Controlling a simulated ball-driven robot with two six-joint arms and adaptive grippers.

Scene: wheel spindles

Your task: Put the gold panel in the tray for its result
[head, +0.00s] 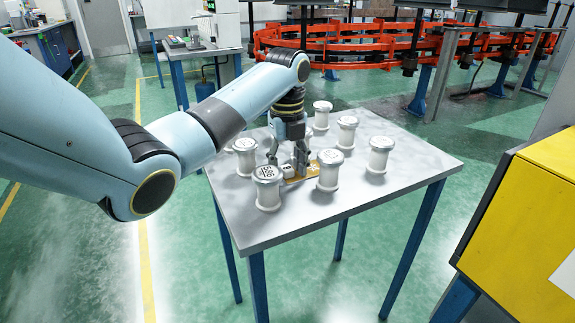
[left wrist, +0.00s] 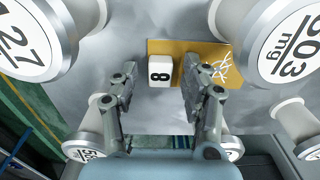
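The gold panel (head: 311,170) lies flat on the grey table, partly hidden by my left gripper (head: 287,158) in the head view. In the left wrist view, the panel (left wrist: 190,47) carries a white block (left wrist: 160,70) marked 8 at one end and a white crack-like mark (left wrist: 222,70) at the other. My left gripper (left wrist: 160,80) points down at the panel, its two fingers apart. The white block shows between the fingertips; I cannot tell whether they touch it. No tray for results can be made out. My right gripper is out of view.
Several white spindles with numbered tops stand around the panel, such as one at the front (head: 268,190) and one to the right (head: 329,172). The right front of the table (head: 405,190) is bare. A yellow cabinet (head: 525,215) stands at the right.

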